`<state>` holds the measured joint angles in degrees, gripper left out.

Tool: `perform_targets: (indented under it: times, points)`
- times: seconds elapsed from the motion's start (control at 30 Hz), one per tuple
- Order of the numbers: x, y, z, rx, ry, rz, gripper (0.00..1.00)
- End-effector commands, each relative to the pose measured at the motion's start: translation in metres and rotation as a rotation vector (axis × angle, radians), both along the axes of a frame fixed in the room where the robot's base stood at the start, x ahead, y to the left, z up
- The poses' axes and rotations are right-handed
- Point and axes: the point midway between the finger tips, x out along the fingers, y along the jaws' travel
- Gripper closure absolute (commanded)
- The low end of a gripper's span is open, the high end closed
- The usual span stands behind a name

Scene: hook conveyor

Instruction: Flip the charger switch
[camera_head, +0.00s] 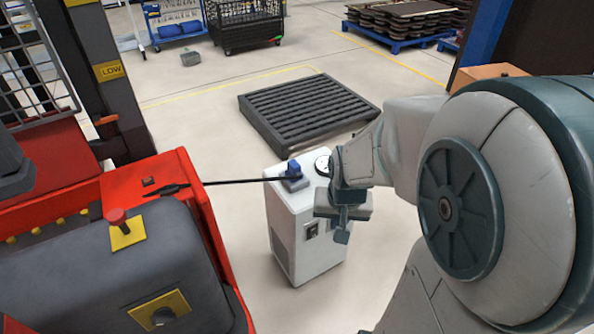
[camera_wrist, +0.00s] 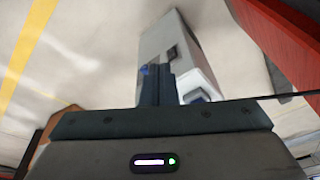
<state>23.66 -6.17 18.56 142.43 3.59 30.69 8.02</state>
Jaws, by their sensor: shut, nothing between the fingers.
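The charger is a white upright box (camera_head: 290,235) in the middle of the head view. A small dark switch panel (camera_head: 312,230) is on its side facing my arm. In the wrist view the charger (camera_wrist: 190,38) stands beyond the fingertips, with a dark square (camera_wrist: 171,52) on its face that looks like the switch. My gripper (camera_head: 342,237) is shut and empty, pointing down just right of the switch panel in the head view. Its closed fingers (camera_wrist: 157,75) also show in the wrist view. A gap seems to remain between them and the panel. The switch's position is too small to tell.
A blue plug (camera_head: 292,170) and a round gauge (camera_head: 322,165) are on the charger's top. A black cable (camera_head: 235,181) runs from the plug to the red forklift (camera_head: 165,180) at left. A dark slatted pallet (camera_head: 305,110) lies behind; floor in front is clear.

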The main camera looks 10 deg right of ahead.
Motion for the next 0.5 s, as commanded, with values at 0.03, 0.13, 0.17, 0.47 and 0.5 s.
perform_targets:
  times: [0.03,0.13,0.17,0.47,0.5]
  points:
    - [0.005,-0.004,-0.032,0.019,0.007,-0.032,1.0]
    - [0.016,-0.009,-0.069,0.058,0.002,-0.087,1.0]
    - [0.019,-0.011,-0.081,0.071,0.0,-0.104,1.0]
    - [0.046,-0.023,-0.184,0.233,-0.05,-0.296,1.0]
    - [0.05,-0.025,-0.197,0.26,-0.061,-0.327,1.0]
